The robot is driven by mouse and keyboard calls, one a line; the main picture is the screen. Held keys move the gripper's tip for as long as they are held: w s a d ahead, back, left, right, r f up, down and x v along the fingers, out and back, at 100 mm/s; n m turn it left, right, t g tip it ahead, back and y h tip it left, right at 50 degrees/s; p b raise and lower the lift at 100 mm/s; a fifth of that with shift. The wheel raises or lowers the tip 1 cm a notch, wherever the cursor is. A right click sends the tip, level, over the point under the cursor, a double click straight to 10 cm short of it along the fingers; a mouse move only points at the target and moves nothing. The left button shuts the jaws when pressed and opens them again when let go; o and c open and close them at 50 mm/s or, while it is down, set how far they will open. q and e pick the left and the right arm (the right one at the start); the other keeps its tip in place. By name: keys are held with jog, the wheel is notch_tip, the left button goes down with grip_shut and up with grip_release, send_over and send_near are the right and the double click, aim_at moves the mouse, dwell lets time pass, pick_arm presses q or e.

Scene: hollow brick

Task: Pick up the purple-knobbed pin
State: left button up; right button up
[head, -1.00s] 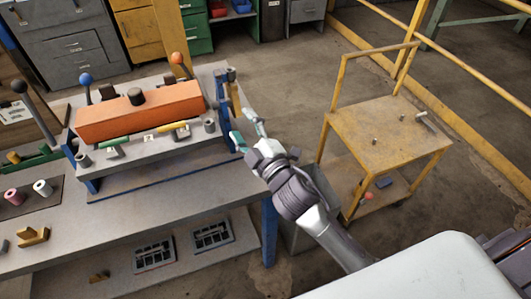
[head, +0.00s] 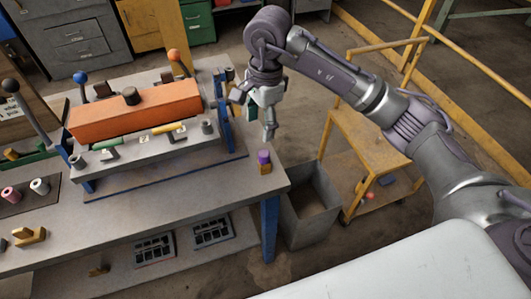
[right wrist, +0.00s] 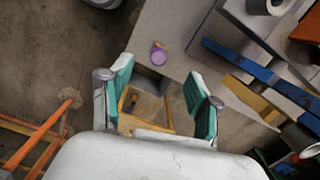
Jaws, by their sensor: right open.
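The purple-knobbed pin (head: 264,157) stands at the right front corner of the grey bench (head: 190,215), its purple knob above a brownish base. In the right wrist view the pin (right wrist: 158,53) shows as a small purple round near the bench corner, beyond the fingertips and between them from side to side. My right gripper (head: 258,112) is open and empty, pointing down above and behind the pin, apart from it. Its two green-padded fingers (right wrist: 160,82) are spread wide in the wrist view. My left gripper is not in view.
An orange block (head: 135,112) sits in a fixture left of the pin, with blue posts (head: 224,125) nearby. A grey bin (head: 311,208) stands on the floor by the bench. A yellow cart (head: 365,145) is at the right.

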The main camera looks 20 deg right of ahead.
aim_at(264, 152)
jog(key=shift+h, duration=0.5)
jog(key=f, duration=0.2)
jog(key=d+f+p, duration=0.1)
jog(key=f, duration=0.2)
jog(key=f+p, duration=0.1)
jog(key=f, duration=0.1)
jog(key=shift+w+d+f, duration=0.2)
jog(key=shift+d+f, duration=0.15)
jog(key=shift+d, duration=0.05)
jog(key=f+p, duration=0.1)
jog(key=f, duration=0.1)
jog(key=a+f+p, duration=0.1)
jog(key=f, duration=0.1)
jog(key=shift+w+f+p, duration=0.2)
jog(key=shift+f+p, duration=0.1)
jog(key=shift+f, duration=0.4)
grip_shut()
